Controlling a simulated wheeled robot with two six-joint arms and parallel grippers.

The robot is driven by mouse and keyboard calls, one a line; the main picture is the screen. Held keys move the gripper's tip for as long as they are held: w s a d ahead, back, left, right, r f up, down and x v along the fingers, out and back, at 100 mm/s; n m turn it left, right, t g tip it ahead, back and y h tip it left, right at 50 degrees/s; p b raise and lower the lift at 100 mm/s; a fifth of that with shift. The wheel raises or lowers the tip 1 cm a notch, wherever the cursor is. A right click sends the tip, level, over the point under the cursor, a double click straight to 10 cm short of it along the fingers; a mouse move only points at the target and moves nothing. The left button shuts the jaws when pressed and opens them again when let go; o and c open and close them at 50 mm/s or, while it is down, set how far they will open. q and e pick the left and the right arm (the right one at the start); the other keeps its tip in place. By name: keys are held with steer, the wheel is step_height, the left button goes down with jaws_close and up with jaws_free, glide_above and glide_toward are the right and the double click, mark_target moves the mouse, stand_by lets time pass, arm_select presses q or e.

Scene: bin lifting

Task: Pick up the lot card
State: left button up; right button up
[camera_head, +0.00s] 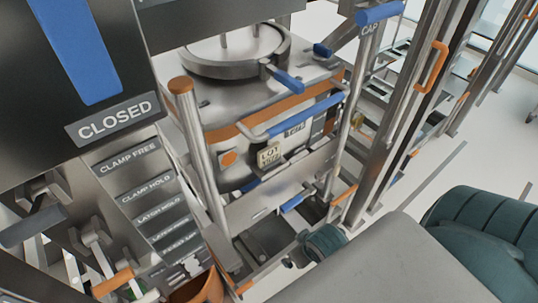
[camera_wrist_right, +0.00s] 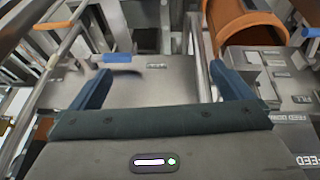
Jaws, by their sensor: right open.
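The lot card (camera_head: 269,154) is a small pale plate lettered "LOT". It sits upright at the front of the steel bin (camera_head: 225,133), below a blue-gripped bar, in the head view. I cannot make it out in the right wrist view. My right gripper (camera_wrist_right: 163,86) is open and its two dark teal fingers stand wide apart, with nothing seen held between them. In the head view, a teal part of my right arm shows below and right of the card, apart from it; the fingertips cannot be made out there. My left gripper is not in view.
A blue-gripped handle (camera_head: 302,114) crosses just above the card. Steel posts (camera_head: 203,150) flank the bin. A "CLOSED" panel (camera_head: 116,118) and labelled levers stand at the left. An orange-brown cylinder (camera_wrist_right: 240,24) shows in the wrist view. Pale floor (camera_head: 440,150) is open at the right.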

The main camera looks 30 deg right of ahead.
step_height(320, 180, up, 4)
steer(key=w+t, duration=0.1)
steer(key=w, duration=0.1)
steer(key=t+y, duration=0.2)
steer(key=t, duration=1)
glide_toward(270, 151)
steer(key=shift+t, duration=0.3)
steer(key=w, duration=0.1)
steer(key=w+b, duration=0.1)
steer(key=w, duration=0.1)
steer(key=w+f, duration=0.1)
steer(key=shift+w+a+b, duration=0.3)
steer(key=shift+a, duration=0.05)
steer(key=shift+w, duration=0.6)
steer(key=w+b, duration=0.4)
steer(key=b, duration=0.2)
steer(key=shift+d, duration=0.15)
steer(key=shift+w+r, duration=0.1)
steer(key=shift+w, duration=0.45)
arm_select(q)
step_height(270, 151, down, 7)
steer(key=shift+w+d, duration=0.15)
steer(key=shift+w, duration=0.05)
arm_select(e)
steer(key=shift+r, duration=0.1)
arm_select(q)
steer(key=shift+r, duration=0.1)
